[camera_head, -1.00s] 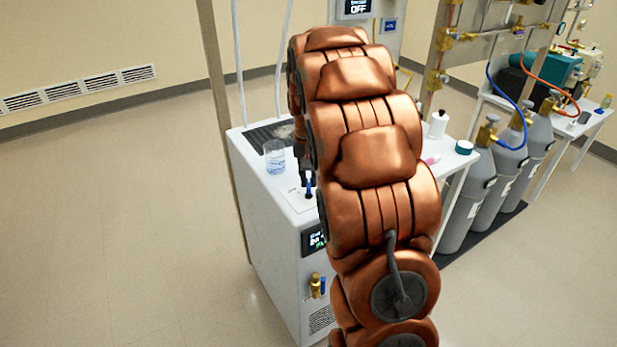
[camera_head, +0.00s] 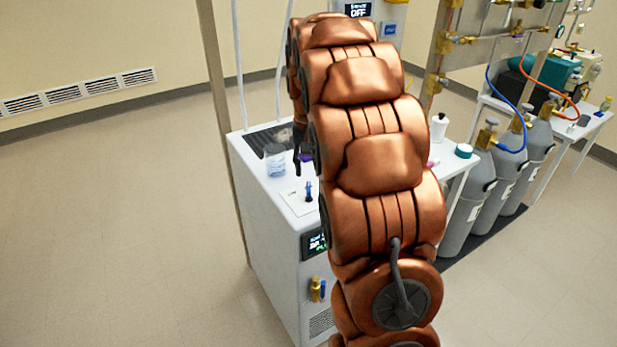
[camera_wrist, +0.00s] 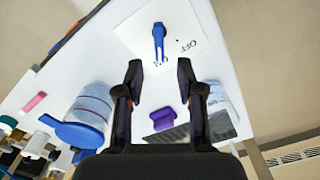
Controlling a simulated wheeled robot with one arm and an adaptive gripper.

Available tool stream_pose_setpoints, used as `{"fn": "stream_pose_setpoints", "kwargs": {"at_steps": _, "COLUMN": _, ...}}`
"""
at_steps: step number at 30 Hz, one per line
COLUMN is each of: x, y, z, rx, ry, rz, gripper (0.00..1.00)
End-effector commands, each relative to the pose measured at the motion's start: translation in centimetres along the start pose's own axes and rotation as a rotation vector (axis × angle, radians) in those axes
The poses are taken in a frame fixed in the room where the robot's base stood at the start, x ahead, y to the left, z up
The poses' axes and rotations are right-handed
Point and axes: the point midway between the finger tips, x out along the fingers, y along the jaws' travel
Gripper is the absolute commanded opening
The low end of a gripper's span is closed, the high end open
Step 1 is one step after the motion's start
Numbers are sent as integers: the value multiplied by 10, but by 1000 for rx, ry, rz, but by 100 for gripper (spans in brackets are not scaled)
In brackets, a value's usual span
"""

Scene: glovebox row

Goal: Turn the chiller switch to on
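The chiller (camera_head: 268,235) is a white cabinet with a small lit display (camera_head: 315,243) on its front. Its blue switch lever (camera_head: 308,191) stands on a white plate (camera_head: 297,202) on the top. In the wrist view the blue lever (camera_wrist: 159,42) carries a white line at its near end, beside a partly covered label. "OFF" is printed to one side, upside down in this view. My gripper (camera_wrist: 159,75) is open and empty, its fingertips apart from the lever and just short of it. In the head view my arm hides most of my gripper, and dark finger parts show behind the switch.
A clear beaker (camera_head: 275,160) stands on the chiller top near a dark grille (camera_head: 262,138). Grey gas cylinders (camera_head: 472,200) stand to the right.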

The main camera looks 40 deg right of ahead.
Motion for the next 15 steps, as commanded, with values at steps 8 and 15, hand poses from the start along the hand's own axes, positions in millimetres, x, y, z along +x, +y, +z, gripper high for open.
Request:
{"fn": "stream_pose_setpoints", "kwargs": {"at_steps": 8, "x": -48, "y": 0, "z": -1, "rx": 0, "ry": 7, "rz": -1, "gripper": 38}}
{"fn": "stream_pose_setpoints", "kwargs": {"at_steps": 15, "x": -68, "y": 0, "z": 0, "rx": 0, "ry": 4, "rz": 0, "gripper": 38}}
